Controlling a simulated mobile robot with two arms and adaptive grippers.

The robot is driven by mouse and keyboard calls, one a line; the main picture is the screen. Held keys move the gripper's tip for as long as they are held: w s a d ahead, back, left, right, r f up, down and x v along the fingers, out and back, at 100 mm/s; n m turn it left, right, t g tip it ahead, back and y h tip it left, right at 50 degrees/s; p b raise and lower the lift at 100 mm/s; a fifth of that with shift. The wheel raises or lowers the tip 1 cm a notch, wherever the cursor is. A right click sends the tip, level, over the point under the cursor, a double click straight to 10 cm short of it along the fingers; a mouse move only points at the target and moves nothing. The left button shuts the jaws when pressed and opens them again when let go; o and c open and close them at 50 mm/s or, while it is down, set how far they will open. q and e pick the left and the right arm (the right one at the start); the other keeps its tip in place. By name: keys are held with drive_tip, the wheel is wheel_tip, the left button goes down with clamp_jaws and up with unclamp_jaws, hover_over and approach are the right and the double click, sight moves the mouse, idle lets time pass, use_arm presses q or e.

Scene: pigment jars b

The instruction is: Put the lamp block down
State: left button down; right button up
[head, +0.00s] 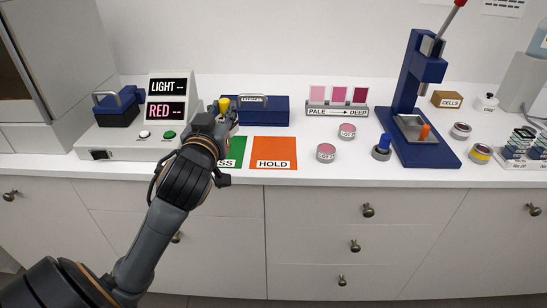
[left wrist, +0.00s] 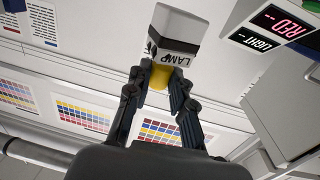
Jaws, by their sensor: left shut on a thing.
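The lamp block is a pale block with a LAMP label and a yellow part. In the left wrist view the lamp block (left wrist: 178,35) sits at the fingertips, with its yellow part (left wrist: 160,76) between the fingers. My left gripper (left wrist: 158,80) is shut on it. In the head view my left gripper (head: 223,113) is right of the display instrument, above the back of the green mat. Only a yellow bit of the lamp block (head: 224,104) shows there; the gripper hides the rest. I cannot tell whether the block touches the counter. My right gripper is not in view.
The instrument (head: 125,142) reads LIGHT and RED with dashes. A green mat (head: 238,150), partly hidden, and an orange HOLD mat (head: 273,152) lie in front of a blue box (head: 262,112). Jars (head: 326,153) and a blue press (head: 407,100) stand right. The HOLD mat is clear.

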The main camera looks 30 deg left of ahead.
use_arm(q)
drive_tip(key=w+d+f, duration=0.1)
drive_tip(key=w+f, duration=0.3)
drive_tip(key=w+d+f, duration=0.1)
drive_tip(key=w+f, duration=0.2)
drive_tip(key=w, duration=0.2)
drive_tip(key=w+d+f, duration=0.2)
drive_tip(key=w+f, duration=0.2)
drive_tip(key=shift+w+d+f, duration=0.1)
drive_tip(key=shift+w+f, duration=0.05)
drive_tip(key=shift+f, duration=0.75)
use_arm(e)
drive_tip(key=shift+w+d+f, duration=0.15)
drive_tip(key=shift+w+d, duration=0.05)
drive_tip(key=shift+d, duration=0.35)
use_arm(q)
drive_tip(key=shift+f, duration=0.2)
drive_tip(key=c, duration=1.2)
unclamp_jaws()
drive_tip(key=shift+r, duration=0.1)
drive_tip(key=shift+o, duration=0.2)
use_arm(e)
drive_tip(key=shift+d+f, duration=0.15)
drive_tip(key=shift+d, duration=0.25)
